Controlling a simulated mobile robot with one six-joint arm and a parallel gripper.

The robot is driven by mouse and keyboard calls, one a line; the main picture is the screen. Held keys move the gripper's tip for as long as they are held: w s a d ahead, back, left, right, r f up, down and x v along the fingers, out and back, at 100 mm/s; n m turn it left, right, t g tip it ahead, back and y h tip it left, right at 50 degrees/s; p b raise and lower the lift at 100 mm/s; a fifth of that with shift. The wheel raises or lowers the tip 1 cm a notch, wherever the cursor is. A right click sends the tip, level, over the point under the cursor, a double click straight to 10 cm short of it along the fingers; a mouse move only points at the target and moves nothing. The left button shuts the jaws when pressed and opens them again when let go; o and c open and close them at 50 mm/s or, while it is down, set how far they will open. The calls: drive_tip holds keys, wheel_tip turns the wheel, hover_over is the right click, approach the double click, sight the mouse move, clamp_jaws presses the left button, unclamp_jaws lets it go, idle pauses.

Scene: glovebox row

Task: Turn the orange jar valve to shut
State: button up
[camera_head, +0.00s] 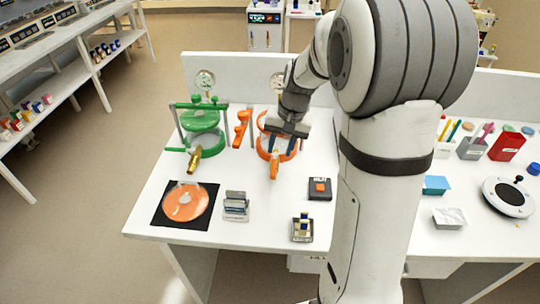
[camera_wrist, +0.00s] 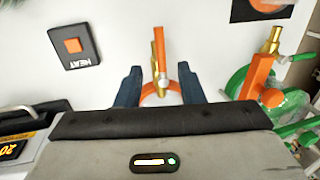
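The orange jar (camera_head: 263,142) stands on the white bench, mostly hidden behind my gripper; its orange rim also shows in the wrist view (camera_wrist: 158,98). Its orange valve lever (camera_wrist: 159,48) lies roughly in line with the brass outlet (camera_wrist: 162,83). The lever also shows in the head view (camera_head: 274,168), pointing toward the bench's front. My gripper (camera_wrist: 159,82) is open, its two dark fingers apart on either side of the valve, with clear gaps to the lever. In the head view my gripper (camera_head: 287,128) is over the jar.
A green jar (camera_head: 208,143) with a brass outlet (camera_head: 194,160) stands to the left, with an upright orange part (camera_head: 241,128) between the jars. A HEAT button box (camera_head: 320,188), a grey device (camera_head: 302,228) and an orange disc on a black mat (camera_head: 165,216) are nearer the front.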

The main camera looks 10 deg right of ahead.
sight(274, 169)
drive_tip(key=f, duration=0.3)
drive_tip(key=a+f, duration=0.1)
drive_tip(key=f, duration=0.3)
drive_tip(key=shift+w+a+p, duration=0.15)
drive_tip(key=shift+a+p, duration=0.05)
drive_tip(key=shift+p, duration=0.2)
clamp_jaws()
